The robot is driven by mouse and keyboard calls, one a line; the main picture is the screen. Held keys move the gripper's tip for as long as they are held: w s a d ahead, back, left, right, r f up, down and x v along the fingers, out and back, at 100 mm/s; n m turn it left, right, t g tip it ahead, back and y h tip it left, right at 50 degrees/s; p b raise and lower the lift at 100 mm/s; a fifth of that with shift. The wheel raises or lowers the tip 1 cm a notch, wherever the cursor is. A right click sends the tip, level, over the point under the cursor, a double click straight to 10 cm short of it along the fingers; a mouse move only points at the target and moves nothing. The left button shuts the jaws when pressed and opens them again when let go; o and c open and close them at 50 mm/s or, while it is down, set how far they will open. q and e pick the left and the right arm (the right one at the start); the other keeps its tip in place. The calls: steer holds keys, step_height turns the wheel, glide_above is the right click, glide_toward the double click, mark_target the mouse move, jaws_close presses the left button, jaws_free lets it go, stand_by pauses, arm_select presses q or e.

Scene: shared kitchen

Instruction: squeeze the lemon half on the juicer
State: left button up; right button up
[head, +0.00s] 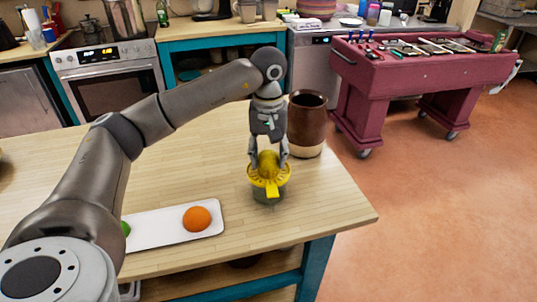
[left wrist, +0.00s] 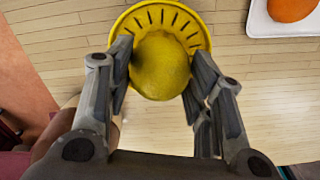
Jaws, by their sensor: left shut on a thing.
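The juicer (head: 284,186) stands on the wooden table, with a yellow slotted top and a darker see-through lower part. Its slotted yellow rim also shows in the left wrist view (left wrist: 195,20). The yellow lemon half (head: 267,158) is at the middle of the juicer top; it also shows in the left wrist view (left wrist: 160,68). My left gripper (head: 269,163) points down over the juicer and is shut on the lemon half, one finger on each side. The juicer's cone is hidden under the lemon. My right gripper is in neither view.
A brown jar (head: 307,122) stands close behind and right of the juicer. A white tray (head: 160,229) with an orange (head: 197,218) and a partly hidden green fruit (head: 125,229) lies front left. The table's right corner is clear.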

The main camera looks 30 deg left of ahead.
arm_select(q)
steer(key=shift+f, duration=0.1)
steer(key=n, duration=0.6)
steer(key=shift+p, duration=0.3)
step_height(320, 180, up, 8)
steer(key=p, duration=0.5)
